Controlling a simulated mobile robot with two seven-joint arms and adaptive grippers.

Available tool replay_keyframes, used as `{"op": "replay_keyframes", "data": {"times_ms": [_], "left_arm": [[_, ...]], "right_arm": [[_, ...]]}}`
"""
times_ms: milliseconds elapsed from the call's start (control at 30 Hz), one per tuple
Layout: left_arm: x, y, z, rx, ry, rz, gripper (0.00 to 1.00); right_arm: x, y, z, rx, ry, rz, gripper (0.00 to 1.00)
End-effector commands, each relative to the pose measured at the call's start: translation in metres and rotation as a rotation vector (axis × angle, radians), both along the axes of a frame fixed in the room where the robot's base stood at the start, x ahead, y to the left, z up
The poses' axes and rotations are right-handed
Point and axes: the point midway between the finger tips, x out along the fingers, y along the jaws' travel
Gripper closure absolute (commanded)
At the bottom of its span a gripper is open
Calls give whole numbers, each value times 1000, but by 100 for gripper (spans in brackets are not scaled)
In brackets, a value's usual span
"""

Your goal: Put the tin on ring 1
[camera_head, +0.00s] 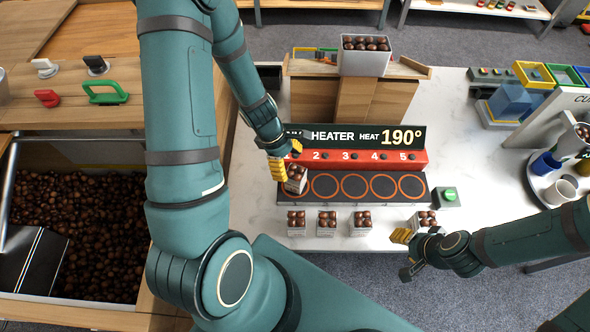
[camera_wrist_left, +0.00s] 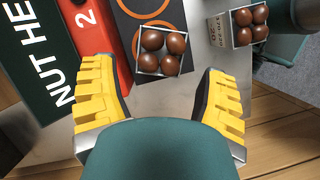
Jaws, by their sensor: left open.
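A square tin of chestnuts (camera_head: 296,186) stands at the left end of the black heater plate, over ring 1, slightly turned. In the left wrist view the tin (camera_wrist_left: 158,66) covers part of an orange ring and is beyond my fingertips, with space on both sides. My left gripper (camera_head: 286,158) is open above and behind it, its yellow fingers spread and not visibly touching it. My right gripper (camera_head: 405,245) is at the front right, close to another filled tin (camera_head: 421,227); its far finger is hidden.
The heater plate (camera_head: 348,199) has several more orange rings, all bare. Three filled tins (camera_head: 327,231) stand in a row in front. A green button (camera_head: 449,194) is right of the plate. A larger chestnut container (camera_head: 364,62) stands on a wooden stand behind. A chestnut bin (camera_head: 75,240) is at left.

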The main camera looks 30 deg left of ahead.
Motion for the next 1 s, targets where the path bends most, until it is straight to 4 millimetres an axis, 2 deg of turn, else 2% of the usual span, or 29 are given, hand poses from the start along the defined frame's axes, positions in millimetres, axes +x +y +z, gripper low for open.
{"op": "replay_keyframes", "data": {"times_ms": [33,233,433,533,667,800,900,1000], "left_arm": [[0,3,13,0,-3,0,26],[-2,13,34,0,-1,-1,26],[-3,15,40,0,1,-4,26],[-7,6,31,25,-11,-92,26],[-16,-25,4,107,-91,-441,26],[-22,-75,-20,176,-279,-915,26],[-24,-110,-26,194,-426,-1168,26],[-25,-137,-27,204,-549,-1333,26]], "right_arm": [[0,0,6,1,0,0,53],[-1,-1,14,2,1,1,53],[-1,-1,15,3,1,0,53],[-1,-1,15,3,1,0,53],[-1,-1,15,3,1,0,53],[-1,-1,15,3,1,0,53],[-1,-1,15,3,1,0,53],[-1,-1,15,2,0,-1,53]]}}
